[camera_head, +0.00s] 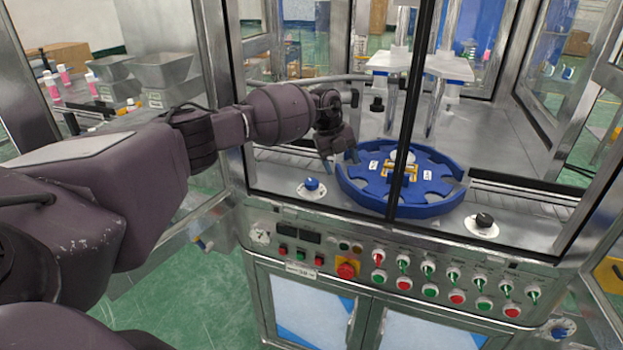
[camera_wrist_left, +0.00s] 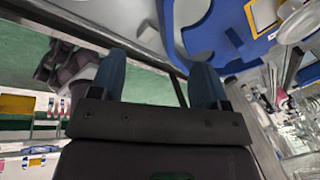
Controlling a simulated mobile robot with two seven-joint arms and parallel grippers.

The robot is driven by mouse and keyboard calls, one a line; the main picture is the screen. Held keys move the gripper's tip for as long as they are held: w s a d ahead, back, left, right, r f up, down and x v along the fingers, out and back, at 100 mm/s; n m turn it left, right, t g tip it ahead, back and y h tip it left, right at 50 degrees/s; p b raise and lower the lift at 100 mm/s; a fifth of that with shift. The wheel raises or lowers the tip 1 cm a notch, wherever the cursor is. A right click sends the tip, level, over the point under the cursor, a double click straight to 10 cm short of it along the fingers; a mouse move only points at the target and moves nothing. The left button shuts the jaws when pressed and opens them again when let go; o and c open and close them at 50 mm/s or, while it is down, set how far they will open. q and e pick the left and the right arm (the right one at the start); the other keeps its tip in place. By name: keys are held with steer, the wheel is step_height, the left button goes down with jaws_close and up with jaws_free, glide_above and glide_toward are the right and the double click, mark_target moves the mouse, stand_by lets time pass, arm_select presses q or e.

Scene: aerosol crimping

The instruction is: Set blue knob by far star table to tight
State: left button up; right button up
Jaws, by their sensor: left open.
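The blue knob (camera_head: 312,184) sits on a round white plate on the metal ledge, left of the blue star table (camera_head: 440,208). The star table is a round blue disc with pockets around its rim, and it also shows in the left wrist view (camera_wrist_left: 215,38). My left gripper (camera_head: 340,158) hangs above and slightly right of the knob, apart from it, near the star table's left rim. In the left wrist view its two fingers (camera_wrist_left: 158,75) are spread with nothing between them. I cannot make out the knob there. My right gripper is not in view.
A black knob (camera_head: 484,220) sits on the ledge right of the star table. A dark upright frame post (camera_head: 409,130) crosses in front of the table. The control panel below carries a red emergency button (camera_head: 347,269) and several switches. Metal posts enclose the machine.

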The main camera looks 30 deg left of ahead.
mark_target(312, 181)
arm_select(q)
steer(key=s+a+r+n+g+y, duration=0.1)
steer(key=s+a+r+n+y, duration=0.15)
steer(key=a, duration=0.55)
steer(key=shift+y, duration=0.25)
steer(key=f, duration=0.7)
steer(key=w+f, duration=0.1)
steer(key=f, duration=0.2)
steer(key=shift+a+f, duration=0.15)
steer(key=shift+f, duration=0.1)
steer(key=c, duration=0.9)
